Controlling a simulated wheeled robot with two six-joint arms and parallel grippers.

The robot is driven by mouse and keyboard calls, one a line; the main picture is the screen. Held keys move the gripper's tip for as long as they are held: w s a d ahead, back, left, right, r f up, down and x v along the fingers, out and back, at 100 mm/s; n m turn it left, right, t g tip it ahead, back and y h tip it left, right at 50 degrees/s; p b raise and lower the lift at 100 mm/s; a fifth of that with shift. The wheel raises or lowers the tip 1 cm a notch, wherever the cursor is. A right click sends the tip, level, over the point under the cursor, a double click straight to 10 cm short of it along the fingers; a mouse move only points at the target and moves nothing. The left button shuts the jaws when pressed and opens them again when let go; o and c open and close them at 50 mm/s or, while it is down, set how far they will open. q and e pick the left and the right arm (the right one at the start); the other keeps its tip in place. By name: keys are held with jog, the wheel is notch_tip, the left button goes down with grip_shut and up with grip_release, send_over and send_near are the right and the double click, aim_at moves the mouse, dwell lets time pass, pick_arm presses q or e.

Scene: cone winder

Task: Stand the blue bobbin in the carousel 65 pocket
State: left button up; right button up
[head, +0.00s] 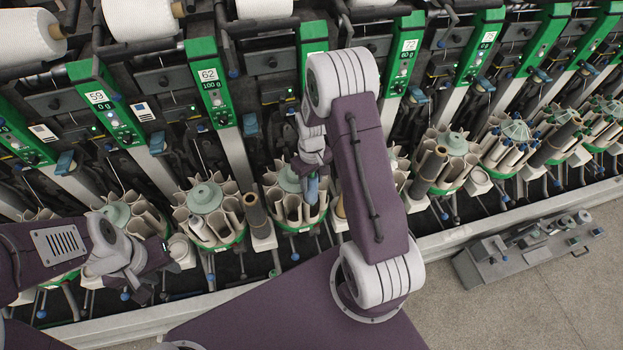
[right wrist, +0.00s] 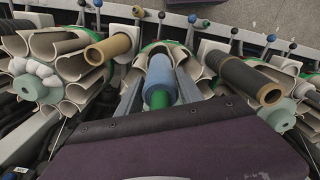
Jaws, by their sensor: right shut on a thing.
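The blue bobbin (head: 311,189) is in my right gripper (head: 311,176), at the front right of a carousel (head: 290,228) with cream pocket walls and a green rim. In the right wrist view the bobbin (right wrist: 159,75) stands between the two grey fingers, with cream pocket walls beside it. How deep it sits in a pocket is hidden. The number sign above this carousel is covered by my right arm. My left gripper (head: 163,256) is low at the left, away from the bobbin; its finger opening is not clear.
Neighbouring carousels (head: 210,235) stand close on both sides. A tan tube (right wrist: 108,50) and a dark tube (right wrist: 245,80) flank the bobbin, with small levers (right wrist: 192,20) behind. Signs 62 (head: 209,76) and 72 (head: 409,45) are readable. Open floor (head: 540,300) lies at the lower right.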

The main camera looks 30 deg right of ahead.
aim_at(312, 194)
jog(key=shift+f, duration=0.3)
jog(key=shift+f+b, duration=1.65)
jog(key=shift+f, duration=0.6)
jog(key=shift+f+b, duration=1)
jog(key=shift+f, duration=0.35)
jog(key=o, duration=1.3)
jog(key=shift+r, duration=0.2)
notch_tip(312, 194, up, 9)
jog(key=shift+f, duration=0.1)
